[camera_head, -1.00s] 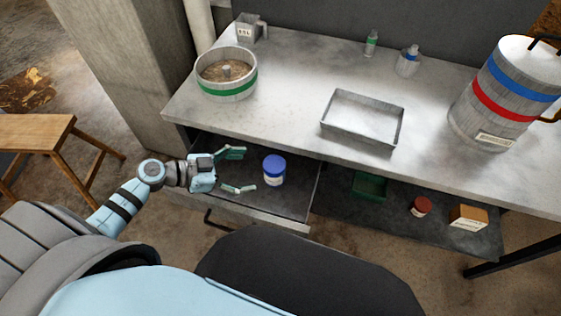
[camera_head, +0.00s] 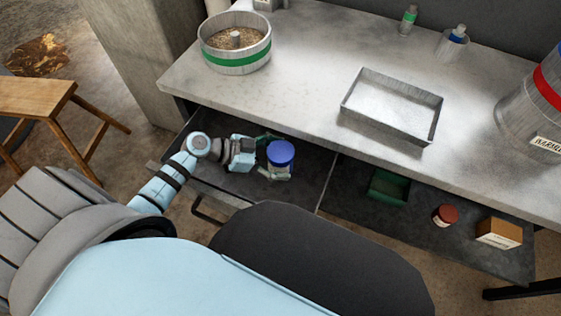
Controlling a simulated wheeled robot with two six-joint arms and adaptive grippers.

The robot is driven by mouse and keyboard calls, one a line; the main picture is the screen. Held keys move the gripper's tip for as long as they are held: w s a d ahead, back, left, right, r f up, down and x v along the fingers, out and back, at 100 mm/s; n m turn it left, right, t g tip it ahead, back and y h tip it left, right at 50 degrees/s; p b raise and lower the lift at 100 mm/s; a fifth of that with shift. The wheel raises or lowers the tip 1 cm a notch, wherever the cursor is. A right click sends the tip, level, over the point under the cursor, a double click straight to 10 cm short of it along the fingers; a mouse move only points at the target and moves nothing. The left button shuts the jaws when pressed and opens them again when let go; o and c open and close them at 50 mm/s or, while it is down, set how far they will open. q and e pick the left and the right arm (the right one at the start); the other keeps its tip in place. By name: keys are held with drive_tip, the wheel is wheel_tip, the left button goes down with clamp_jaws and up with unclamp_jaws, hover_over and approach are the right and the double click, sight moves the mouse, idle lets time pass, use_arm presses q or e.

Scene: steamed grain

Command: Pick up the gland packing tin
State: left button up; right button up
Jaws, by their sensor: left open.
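A white tin with a blue lid (camera_head: 281,153), which I take for the gland packing tin, stands upright in the open drawer (camera_head: 305,190) under the table. Its label cannot be read. My left gripper (camera_head: 268,158) reaches into the drawer from the left and is open. Its green-grey fingers lie on the far and near sides of the tin, and the lid hides part of the far finger. I cannot tell whether they touch it. My right gripper is not in view.
The table edge overhangs the drawer's back. On the table are a green-banded round container (camera_head: 235,60) of grain, a metal tray (camera_head: 392,105) and a large metal drum (camera_head: 535,110). Right of the drawer, a lower shelf holds a green bin (camera_head: 388,188), a red-lidded jar (camera_head: 445,215) and a box (camera_head: 499,233).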

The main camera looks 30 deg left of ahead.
use_arm(q)
drive_tip(key=shift+w+d+f, duration=0.15)
drive_tip(key=shift+w+d, duration=0.05)
drive_tip(key=shift+w, duration=0.05)
drive_tip(key=c, duration=1.5)
drive_tip(key=shift+r, duration=0.2)
